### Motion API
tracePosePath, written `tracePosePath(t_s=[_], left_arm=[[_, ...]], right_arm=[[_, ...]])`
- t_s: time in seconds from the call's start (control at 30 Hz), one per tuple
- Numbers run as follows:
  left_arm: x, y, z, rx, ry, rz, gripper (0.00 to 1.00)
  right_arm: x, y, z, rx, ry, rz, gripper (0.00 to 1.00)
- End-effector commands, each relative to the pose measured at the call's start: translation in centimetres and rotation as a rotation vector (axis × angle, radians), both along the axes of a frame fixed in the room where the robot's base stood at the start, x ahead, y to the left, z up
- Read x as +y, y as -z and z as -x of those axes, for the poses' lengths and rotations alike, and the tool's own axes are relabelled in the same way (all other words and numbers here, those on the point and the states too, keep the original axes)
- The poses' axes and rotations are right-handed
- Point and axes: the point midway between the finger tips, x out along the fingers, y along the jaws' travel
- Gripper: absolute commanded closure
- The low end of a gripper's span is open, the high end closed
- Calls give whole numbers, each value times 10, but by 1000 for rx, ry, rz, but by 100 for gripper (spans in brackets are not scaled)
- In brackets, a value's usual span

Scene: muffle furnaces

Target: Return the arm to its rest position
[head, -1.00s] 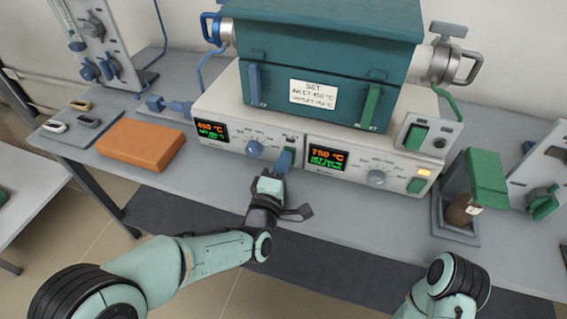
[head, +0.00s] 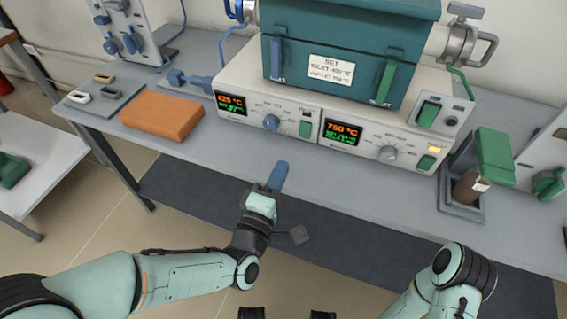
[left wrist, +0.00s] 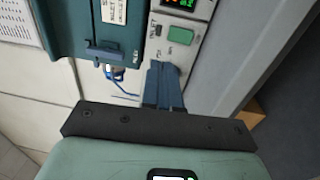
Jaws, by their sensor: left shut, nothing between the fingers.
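My left gripper (head: 279,168) is in front of the furnace control panel, over the bench's front part. Its blue fingers are shut with nothing between them. In the left wrist view the shut fingers (left wrist: 163,84) point toward the panel, near a green switch (left wrist: 181,36). In the head view there is a visible gap between the fingertips and the panel's green switch (head: 306,129). My left arm (head: 190,273) reaches in from the lower left, bent at the elbow. My right arm (head: 452,275) shows at the lower right; its gripper is out of view.
The teal furnace (head: 345,45) stands on a white control unit (head: 270,137) with two lit displays. An orange block (head: 162,114) and a tray (head: 82,106) with small pieces lie left. A green-topped stand (head: 494,155) is right. The bench front (head: 350,188) is clear.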

Motion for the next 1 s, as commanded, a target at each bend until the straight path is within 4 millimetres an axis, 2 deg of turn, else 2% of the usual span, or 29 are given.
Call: tracePosePath(t_s=[0.5, 0.57, 0.67, 0.77, 0.87, 0.97, 1.0], left_arm=[[0, 0, 0, 2, -1, -1, 100], [1, 3, -1, 11, -3, -16, 100], [6, 15, -3, 60, -16, -88, 100], [18, 36, -4, 150, -27, -221, 100], [35, 75, 6, 294, -7, -405, 100], [55, 126, 35, 483, 70, -602, 100], [65, 147, 52, 565, 115, -674, 100]], right_arm=[[0, -1, 0, 0, 0, 0, 100], [0, -4, 0, -2, 0, 0, 100], [-1, -21, -1, -11, 2, 1, 100], [-2, -53, -4, -29, 2, 1, 100], [4, -92, 0, -28, -9, -14, 100], [16, -130, 9, -8, -31, -42, 100], [21, -146, 12, -1, -40, -54, 100]])
